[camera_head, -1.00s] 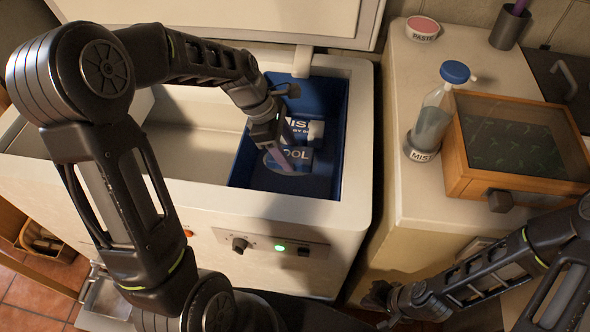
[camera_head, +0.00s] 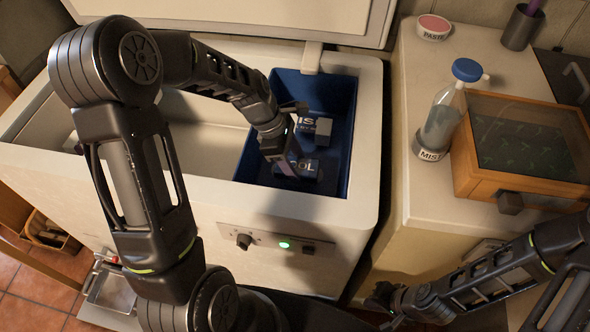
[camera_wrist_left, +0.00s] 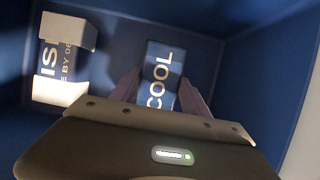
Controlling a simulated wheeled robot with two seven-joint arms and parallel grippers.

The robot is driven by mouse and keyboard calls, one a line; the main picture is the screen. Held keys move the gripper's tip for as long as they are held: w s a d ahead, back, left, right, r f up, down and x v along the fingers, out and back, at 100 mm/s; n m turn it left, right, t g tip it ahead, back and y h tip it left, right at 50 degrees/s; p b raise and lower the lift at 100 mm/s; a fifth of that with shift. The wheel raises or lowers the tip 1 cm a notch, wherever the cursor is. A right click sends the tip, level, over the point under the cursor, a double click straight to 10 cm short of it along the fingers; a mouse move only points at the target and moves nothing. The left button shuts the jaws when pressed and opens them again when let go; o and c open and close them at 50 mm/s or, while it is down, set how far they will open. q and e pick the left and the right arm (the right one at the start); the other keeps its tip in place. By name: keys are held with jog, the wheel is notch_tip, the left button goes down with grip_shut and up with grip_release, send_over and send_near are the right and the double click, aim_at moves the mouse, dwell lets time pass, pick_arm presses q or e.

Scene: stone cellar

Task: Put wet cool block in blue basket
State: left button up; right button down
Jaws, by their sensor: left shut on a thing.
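The cool block (camera_head: 310,172), dark blue with white "COOL" lettering, is inside the blue basket (camera_head: 339,92) in the head view. My left gripper (camera_head: 288,168) reaches down into the basket and is shut on this block. In the left wrist view the block (camera_wrist_left: 161,80) sits between the two purple-grey fingers (camera_wrist_left: 163,92), lettering facing the camera. Whether it touches the basket floor I cannot tell. My right gripper (camera_head: 382,298) is low at the bottom of the head view, away from the basket; its fingers are too dark to judge.
A second, blue-and-white block (camera_wrist_left: 65,62) stands in the basket beside the cool block. The basket sits in a white chest (camera_head: 366,100) with a raised lid. A mist bottle (camera_head: 440,122) and a wooden case (camera_head: 462,160) stand on the counter to the right.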

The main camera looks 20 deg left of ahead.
pick_arm(q)
jog(key=shift+f, duration=1.85)
jog(key=shift+f+b, duration=0.1)
jog(key=shift+b, duration=0.2)
jog(key=o, duration=1.6)
jog(key=p+v, duration=0.1)
jog(key=v, duration=1.1)
jog(key=shift+p, duration=0.35)
